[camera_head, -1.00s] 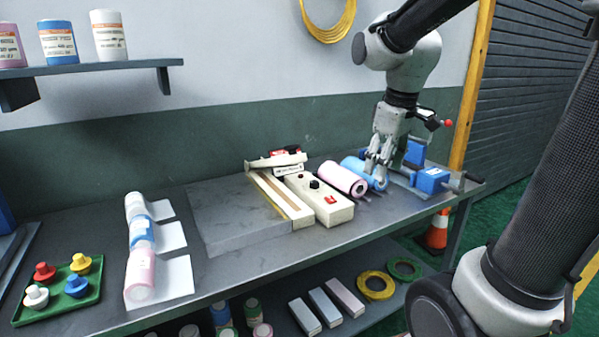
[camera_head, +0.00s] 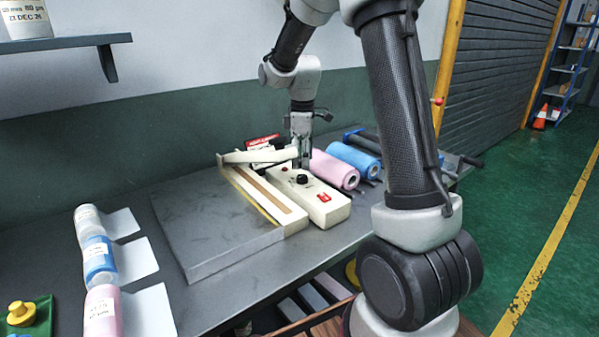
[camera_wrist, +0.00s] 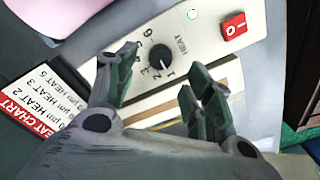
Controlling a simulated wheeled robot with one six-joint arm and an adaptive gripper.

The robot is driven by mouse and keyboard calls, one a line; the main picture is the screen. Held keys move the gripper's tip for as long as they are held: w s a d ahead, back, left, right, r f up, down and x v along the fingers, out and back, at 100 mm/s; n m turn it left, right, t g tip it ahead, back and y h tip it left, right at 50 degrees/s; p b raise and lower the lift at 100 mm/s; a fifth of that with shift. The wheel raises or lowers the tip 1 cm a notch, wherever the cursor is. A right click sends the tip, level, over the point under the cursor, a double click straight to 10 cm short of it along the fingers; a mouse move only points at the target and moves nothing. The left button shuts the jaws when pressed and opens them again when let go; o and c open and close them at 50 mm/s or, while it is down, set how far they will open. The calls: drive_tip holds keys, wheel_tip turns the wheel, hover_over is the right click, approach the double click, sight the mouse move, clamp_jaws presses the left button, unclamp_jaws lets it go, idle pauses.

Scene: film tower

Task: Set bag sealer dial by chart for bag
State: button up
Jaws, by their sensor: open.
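The bag sealer (camera_head: 275,212) is cream, with a long sealing bar and a control box. Its black dial (camera_wrist: 160,60) sits among the numbers 1 to 6, marked HEAT; it also shows in the head view (camera_head: 301,180). I cannot clearly read its pointer. A red-headed heat chart (camera_wrist: 38,100) lies at the left in the wrist view, with lines HEAT 2, HEAT 3 and HEAT 5; their thicknesses are partly cut off. My gripper (camera_wrist: 158,78) is open, its fingertips either side of the dial in the picture. Contact is not clear. It also shows above the box (camera_head: 301,158).
A red switch (camera_wrist: 234,28) is on the control box. Pink (camera_head: 335,169) and blue (camera_head: 354,158) rolls lie right of the sealer. A grey plate (camera_head: 205,232) is in front of it. White (camera_head: 88,220), blue (camera_head: 99,260) and pink (camera_head: 103,312) labelled rolls with sheets are at left.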

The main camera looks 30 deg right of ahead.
sight(302, 176)
wheel_tip(302, 176, down, 6)
drive_tip(key=shift+r, duration=0.25)
drive_tip(key=c, duration=1)
